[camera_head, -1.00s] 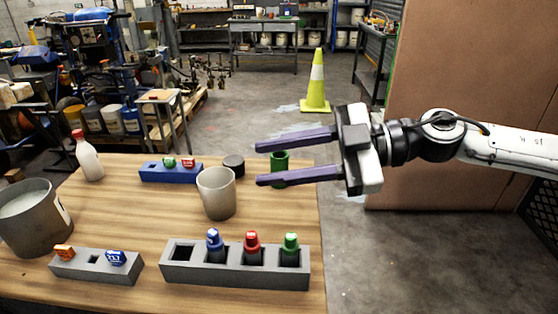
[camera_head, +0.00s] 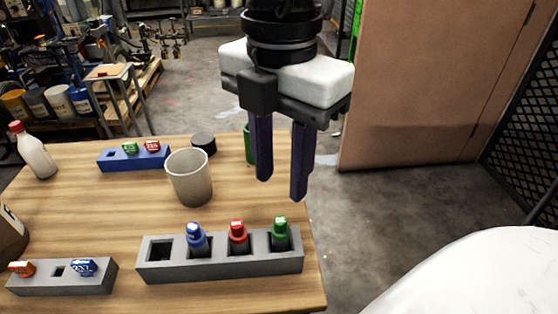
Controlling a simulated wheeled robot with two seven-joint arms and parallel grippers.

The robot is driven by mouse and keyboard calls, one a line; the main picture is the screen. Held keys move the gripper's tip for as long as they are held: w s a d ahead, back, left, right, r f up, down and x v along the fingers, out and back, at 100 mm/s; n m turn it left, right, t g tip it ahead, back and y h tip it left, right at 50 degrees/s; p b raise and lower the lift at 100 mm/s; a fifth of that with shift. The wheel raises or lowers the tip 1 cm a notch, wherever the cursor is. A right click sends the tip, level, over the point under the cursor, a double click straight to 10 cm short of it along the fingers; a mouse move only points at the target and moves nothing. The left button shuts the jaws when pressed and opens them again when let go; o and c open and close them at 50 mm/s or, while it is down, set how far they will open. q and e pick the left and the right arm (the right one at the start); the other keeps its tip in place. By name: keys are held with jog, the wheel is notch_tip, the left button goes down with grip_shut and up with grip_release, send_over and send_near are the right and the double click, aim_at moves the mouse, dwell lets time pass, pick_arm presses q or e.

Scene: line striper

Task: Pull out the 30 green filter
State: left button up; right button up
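A green-capped filter (camera_head: 281,232) stands upright in the rightmost slot of the long grey holder (camera_head: 220,264) near the table's front edge. I cannot read a number on it. A red-capped one (camera_head: 238,233) and a blue-capped one (camera_head: 196,236) stand to its left, and the leftmost slot is empty. A smaller green piece (camera_head: 130,148) sits in the blue holder (camera_head: 112,163) further back. My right gripper (camera_head: 282,188) is open and empty, fingers pointing down, above the green-capped filter and apart from it. My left gripper is not in view.
A grey cup (camera_head: 189,178) stands left of my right gripper. A green cylinder (camera_head: 248,146) is partly hidden behind its fingers. A short grey holder (camera_head: 62,280) with orange and blue pieces is at front left. A bottle (camera_head: 35,154) and dark puck (camera_head: 204,143) stand further back.

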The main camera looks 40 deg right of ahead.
aim_at(280, 220)
notch_tip(280, 220, down, 7)
jog(key=b, duration=0.5)
jog(key=shift+f+b, duration=0.8)
jog(key=shift+b, duration=0.2)
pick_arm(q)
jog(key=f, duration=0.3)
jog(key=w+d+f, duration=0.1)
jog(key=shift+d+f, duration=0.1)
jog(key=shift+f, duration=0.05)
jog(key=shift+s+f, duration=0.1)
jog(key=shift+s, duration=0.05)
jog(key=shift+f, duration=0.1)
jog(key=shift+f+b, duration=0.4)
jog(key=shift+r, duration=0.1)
pick_arm(e)
grip_shut()
